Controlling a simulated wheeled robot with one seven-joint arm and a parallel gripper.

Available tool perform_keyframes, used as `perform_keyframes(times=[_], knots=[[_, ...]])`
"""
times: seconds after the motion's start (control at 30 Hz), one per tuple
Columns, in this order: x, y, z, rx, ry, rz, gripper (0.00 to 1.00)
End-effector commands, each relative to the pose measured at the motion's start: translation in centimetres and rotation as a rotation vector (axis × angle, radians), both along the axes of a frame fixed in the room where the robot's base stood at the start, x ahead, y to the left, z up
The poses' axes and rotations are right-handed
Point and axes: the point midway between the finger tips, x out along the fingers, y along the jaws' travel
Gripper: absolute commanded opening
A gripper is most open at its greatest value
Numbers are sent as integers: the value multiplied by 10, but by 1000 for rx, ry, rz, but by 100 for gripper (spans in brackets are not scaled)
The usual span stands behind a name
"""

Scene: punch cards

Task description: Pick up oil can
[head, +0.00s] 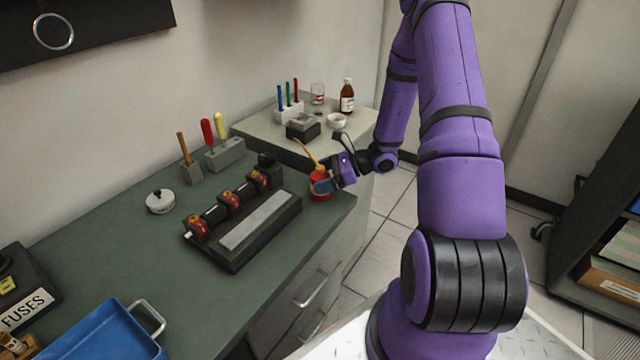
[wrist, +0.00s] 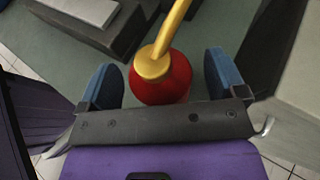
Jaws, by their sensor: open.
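The oil can is red with a brass-coloured cap and a long thin spout. In the head view the oil can (head: 319,191) stands at the far right corner of the green workbench, partly hidden by my gripper (head: 322,186). In the wrist view the red body of the oil can (wrist: 162,84) lies between the two blue fingers of my gripper (wrist: 163,80). The fingers are apart, with a gap on each side of the can. The lower part of the can is hidden behind the gripper's dark palm plate.
A dark device with red-and-black rollers (head: 236,205) sits left of the can. A blue tray (head: 105,335) lies at front left. The bench's right edge is close to the can.

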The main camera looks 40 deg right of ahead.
Motion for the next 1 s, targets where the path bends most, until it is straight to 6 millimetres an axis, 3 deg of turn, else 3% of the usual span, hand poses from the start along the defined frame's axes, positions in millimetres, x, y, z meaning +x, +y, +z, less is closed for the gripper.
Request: perform_keyframes(times=[0.33,0.57,1.0], knots=[[4,5,-3,-2,0,-1,88],[4,5,-2,-2,0,-1,37],[4,5,3,-1,-2,0,36]])
